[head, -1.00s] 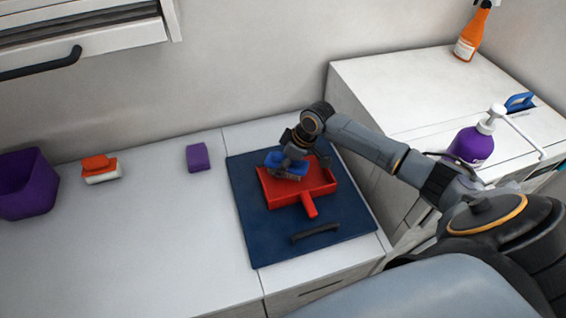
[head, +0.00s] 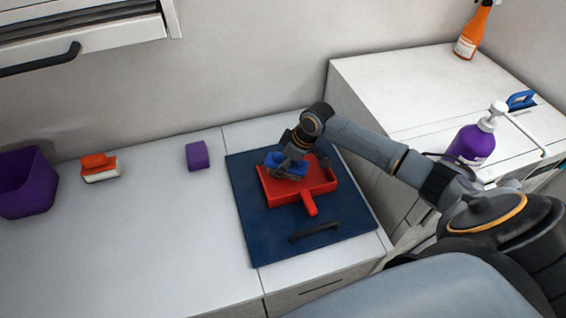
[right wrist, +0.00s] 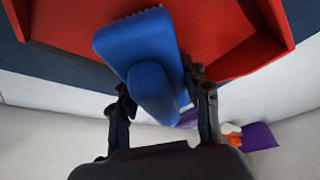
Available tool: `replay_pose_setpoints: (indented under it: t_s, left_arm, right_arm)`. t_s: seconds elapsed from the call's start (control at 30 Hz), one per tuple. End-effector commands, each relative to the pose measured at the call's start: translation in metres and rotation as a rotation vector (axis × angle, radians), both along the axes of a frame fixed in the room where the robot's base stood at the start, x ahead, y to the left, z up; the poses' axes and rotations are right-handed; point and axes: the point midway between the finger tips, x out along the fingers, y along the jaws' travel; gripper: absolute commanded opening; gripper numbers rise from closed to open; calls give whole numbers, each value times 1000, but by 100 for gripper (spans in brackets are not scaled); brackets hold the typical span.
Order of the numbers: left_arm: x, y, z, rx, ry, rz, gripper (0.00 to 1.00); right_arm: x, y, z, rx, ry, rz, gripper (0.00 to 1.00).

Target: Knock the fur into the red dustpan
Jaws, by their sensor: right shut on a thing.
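The red dustpan (head: 322,182) lies on a dark blue mat (head: 257,230), with its handle toward the front. My right gripper (head: 290,163) is above the left part of the pan, shut on a blue brush (head: 281,166). In the right wrist view the brush (right wrist: 140,50) has a blue back and grip, with tan bristles at its far edge, and the red pan (right wrist: 230,35) lies beyond it. The gripper (right wrist: 165,100) has its fingers on either side of the brush grip. I cannot make out any fur. My left gripper is not in view.
A black handle (head: 315,231) lies at the mat's front. A purple block (head: 197,156), an orange-and-white brush (head: 99,168) and a purple bin (head: 25,183) stand to the left on the counter. A purple pump bottle (head: 472,144) stands at the right. The counter's left middle is clear.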

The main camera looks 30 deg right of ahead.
Motion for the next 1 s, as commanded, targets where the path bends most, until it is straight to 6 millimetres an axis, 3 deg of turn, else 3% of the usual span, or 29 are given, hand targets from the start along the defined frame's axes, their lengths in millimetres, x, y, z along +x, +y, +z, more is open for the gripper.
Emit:
replay_pose_setpoints:
  t_s: [1.0]
  left_arm:
    - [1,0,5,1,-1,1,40]
  right_arm:
    - [-1,0,-1,-1,2,0,18]
